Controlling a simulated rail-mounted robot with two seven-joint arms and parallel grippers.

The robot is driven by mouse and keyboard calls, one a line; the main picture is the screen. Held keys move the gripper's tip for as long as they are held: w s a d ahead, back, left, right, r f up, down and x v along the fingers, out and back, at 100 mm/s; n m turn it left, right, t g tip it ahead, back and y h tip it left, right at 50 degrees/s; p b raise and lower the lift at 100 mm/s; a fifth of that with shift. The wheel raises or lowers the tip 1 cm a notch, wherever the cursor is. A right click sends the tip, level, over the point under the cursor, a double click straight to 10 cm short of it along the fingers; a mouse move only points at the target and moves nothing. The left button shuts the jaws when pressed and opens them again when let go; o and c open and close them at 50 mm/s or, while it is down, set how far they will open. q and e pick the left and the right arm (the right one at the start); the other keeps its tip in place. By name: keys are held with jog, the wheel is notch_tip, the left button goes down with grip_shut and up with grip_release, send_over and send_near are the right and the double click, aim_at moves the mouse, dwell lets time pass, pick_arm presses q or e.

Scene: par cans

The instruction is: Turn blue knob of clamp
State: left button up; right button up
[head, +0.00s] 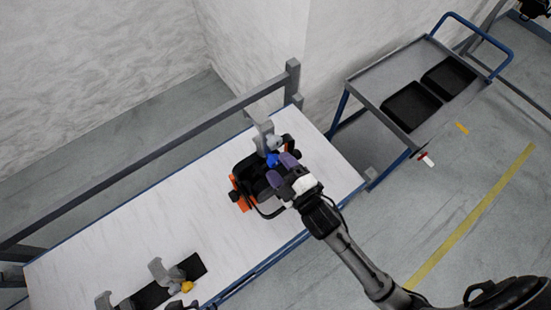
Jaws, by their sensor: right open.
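A black and orange par can (240,196) lies on the white table. A grey clamp (262,133) stands at its far side, with the blue knob (272,160) at the clamp's base. My right gripper (281,169) has purple fingertips and is right at the blue knob, on its lower right side. Its fingers are apart, and part of the par can is hidden behind them. I cannot tell whether the fingertips touch the knob. My left gripper is not in view.
A grey rail (150,158) runs along the table's far side. A cart (368,82) with black trays stands at upper right. The table's middle is clear.

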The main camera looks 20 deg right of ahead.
jog(key=shift+x, duration=1.1)
jog(key=shift+c, duration=0.5)
jog(key=c, duration=0.8)
jog(key=shift+m+p, duration=0.3)
